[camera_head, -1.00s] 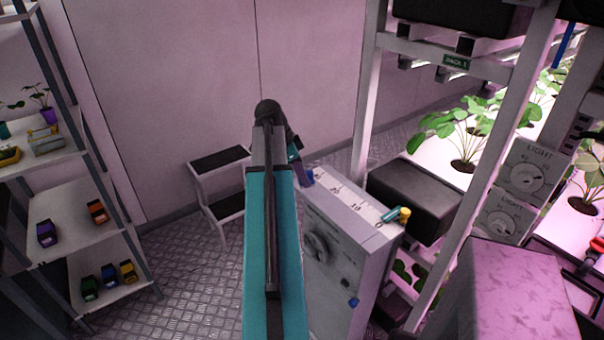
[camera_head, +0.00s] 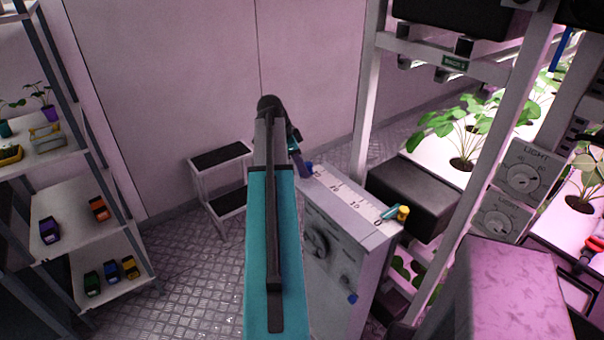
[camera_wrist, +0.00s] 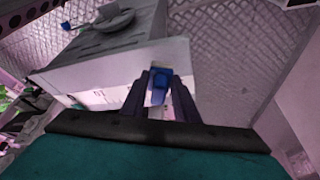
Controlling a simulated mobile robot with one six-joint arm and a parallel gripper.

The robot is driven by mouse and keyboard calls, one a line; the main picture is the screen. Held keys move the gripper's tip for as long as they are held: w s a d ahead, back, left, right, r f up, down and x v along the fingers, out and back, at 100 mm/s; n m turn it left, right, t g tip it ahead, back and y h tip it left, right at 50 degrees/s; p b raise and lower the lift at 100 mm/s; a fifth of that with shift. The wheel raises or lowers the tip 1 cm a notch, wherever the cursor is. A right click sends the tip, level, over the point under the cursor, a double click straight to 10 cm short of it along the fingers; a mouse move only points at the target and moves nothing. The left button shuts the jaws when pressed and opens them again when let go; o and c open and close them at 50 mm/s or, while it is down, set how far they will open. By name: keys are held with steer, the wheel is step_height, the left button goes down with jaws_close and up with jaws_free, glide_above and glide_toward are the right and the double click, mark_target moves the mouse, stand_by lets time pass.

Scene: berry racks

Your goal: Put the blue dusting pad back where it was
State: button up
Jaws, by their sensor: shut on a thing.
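A small blue piece, which I take to be the blue dusting pad (camera_wrist: 159,82), sits between the fingertips of my gripper (camera_wrist: 160,92) in the wrist view, with a pale patch below it. My gripper is shut on it. In the head view my arm hides most of the gripper; a bit of blue (camera_head: 308,169) shows beside its end, at the far end of the grey cabinet's (camera_head: 325,195) top. The cabinet also shows in the wrist view (camera_wrist: 120,60), close beside the fingers. I cannot tell whether the pad touches it.
A teal and yellow tool (camera_head: 392,214) lies at the near end of the cabinet top. A step stool (camera_head: 221,156) stands behind my arm. Shelves with small coloured items (camera_head: 75,230) are at left. A plant rack (camera_head: 500,80) is at right. Floor between is clear.

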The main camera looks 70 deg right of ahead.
steer(key=shift+f+p, duration=0.7)
steer(key=shift+f, duration=0.85)
steer(key=shift+f, duration=0.15)
steer(key=o, duration=1.1)
steer(key=shift+r, duration=0.2)
steer(key=shift+b+v, duration=1.6)
steer(key=shift+v, duration=4.35)
